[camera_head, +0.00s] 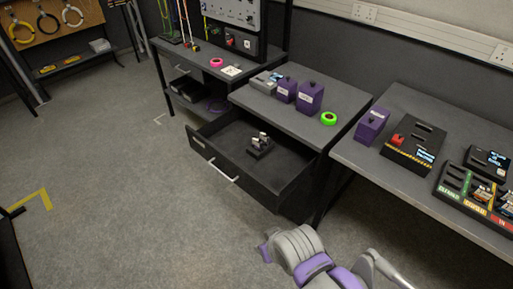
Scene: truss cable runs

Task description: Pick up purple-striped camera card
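I cannot make out a purple stripe on any card at this size. Several small cards (483,193) sit in a black sorting tray (449,190) with green, yellow and red labels on the right-hand table. A dark block with pale metallic pieces (260,144) lies inside the open drawer (222,150); I cannot tell whether it holds cards. A grey and purple part of my arm shows at the bottom, right of centre. Neither gripper's fingertips can be seen.
Purple battery-like blocks (310,96) and a green tape roll (328,118) stand on the cabinet top. A black device with a red part (415,143) and another purple block (372,124) are on the right table. The open drawer juts over clear floor.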

